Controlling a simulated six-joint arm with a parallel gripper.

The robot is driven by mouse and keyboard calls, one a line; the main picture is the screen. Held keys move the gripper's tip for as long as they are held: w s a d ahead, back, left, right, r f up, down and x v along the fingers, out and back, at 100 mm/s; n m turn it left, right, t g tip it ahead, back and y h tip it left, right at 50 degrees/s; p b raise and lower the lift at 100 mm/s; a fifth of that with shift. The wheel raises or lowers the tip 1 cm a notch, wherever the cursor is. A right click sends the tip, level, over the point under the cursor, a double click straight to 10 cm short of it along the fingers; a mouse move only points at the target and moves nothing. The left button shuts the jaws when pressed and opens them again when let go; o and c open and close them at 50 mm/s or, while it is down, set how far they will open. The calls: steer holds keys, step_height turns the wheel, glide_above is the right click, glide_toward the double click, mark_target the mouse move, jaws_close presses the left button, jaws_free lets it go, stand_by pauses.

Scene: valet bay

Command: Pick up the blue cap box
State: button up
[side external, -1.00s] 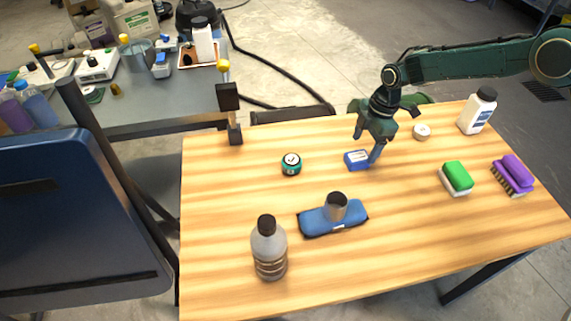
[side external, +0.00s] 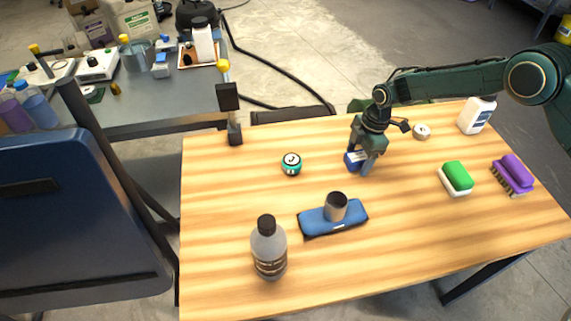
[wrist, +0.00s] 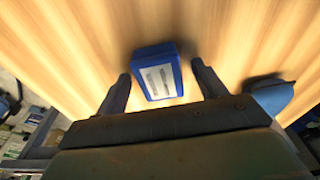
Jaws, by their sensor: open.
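The blue cap box (side external: 352,161) is a small blue box with a white label, resting on the wooden table. In the side view my gripper (side external: 360,168) is down at the box and partly hides it. In the wrist view the blue cap box (wrist: 157,75) lies between the two fingers of my gripper (wrist: 160,84).
A teal-and-black jar (side external: 292,164) stands left of the box. A blue pad with a grey cylinder (side external: 336,207) and a bottle (side external: 268,250) are nearer. A green sponge (side external: 457,177), purple brush (side external: 513,174), white round item (side external: 421,131) and white bottle (side external: 477,115) are right.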

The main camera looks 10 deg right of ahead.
mark_target(359, 156)
steer(key=c, duration=1.1)
steer(key=shift+r, duration=0.1)
step_height(359, 156, up, 20)
steer(key=shift+f, duration=0.1)
stand_by(0.6)
